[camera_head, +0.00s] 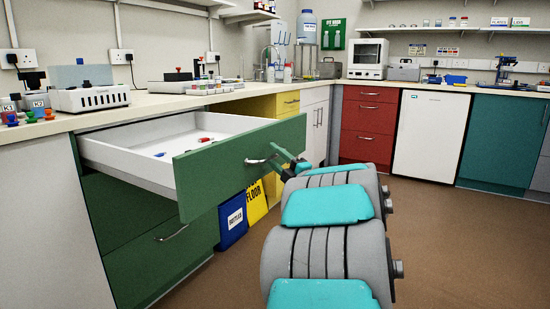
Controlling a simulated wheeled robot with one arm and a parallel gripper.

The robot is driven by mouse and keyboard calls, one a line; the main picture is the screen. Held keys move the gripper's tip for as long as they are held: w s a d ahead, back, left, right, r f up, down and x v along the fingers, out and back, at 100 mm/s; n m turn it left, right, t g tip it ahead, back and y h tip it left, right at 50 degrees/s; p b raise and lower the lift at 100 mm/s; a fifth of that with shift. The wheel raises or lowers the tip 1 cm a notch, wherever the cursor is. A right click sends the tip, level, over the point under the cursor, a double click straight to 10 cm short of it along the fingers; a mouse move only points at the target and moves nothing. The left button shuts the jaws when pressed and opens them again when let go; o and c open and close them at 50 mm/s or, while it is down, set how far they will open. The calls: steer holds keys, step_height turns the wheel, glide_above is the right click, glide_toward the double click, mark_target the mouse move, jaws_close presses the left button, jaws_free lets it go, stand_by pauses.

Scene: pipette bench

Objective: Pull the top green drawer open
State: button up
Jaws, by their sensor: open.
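The top green drawer (225,170) is pulled well out of its cabinet, showing a white interior (130,160) with a few small red and blue items in it. Its curved metal handle (259,160) is on the front panel. My gripper (280,155) is at the right end of this handle, with its dark green fingers close to the bar. The fingers are small here, and I cannot tell whether they touch the bar. My grey and teal arm reaches in from the lower right and hides part of the floor.
Below is a closed green drawer with its own handle (172,233). A blue bin (233,222) and a yellow bin (257,204) stand on the floor behind the open drawer. The counter (150,103) above carries lab devices. Brown floor (450,245) is free at right.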

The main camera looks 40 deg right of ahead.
steer(key=shift+s, duration=0.1)
steer(key=v, duration=0.7)
steer(key=shift+s, duration=0.3)
steer(key=shift+f, duration=0.15)
